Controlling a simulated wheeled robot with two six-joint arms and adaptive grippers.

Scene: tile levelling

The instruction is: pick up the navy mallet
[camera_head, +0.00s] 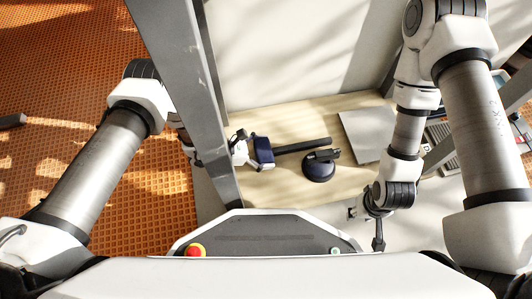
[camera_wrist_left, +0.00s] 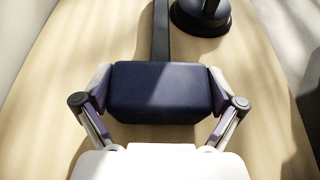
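The navy mallet has a blocky navy head (camera_head: 263,151) and a long black handle (camera_head: 303,145) pointing right across the light wooden board. In the left wrist view its head (camera_wrist_left: 160,92) fills the middle, with the handle (camera_wrist_left: 161,35) running away behind it. My left gripper (camera_head: 257,152) has a finger against each side of the head, as the left wrist view (camera_wrist_left: 160,85) shows. I cannot tell whether the mallet is clear of the board. My right gripper (camera_head: 372,222) hangs off the board's near right side, away from the mallet; its fingers are unclear.
A round dark navy tool (camera_head: 318,171) with a black grip stands close beside the mallet handle. It also shows in the left wrist view (camera_wrist_left: 200,17). A flat grey tile (camera_head: 366,136) lies farther right on the wooden board (camera_head: 285,116). A pale wall stands behind.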

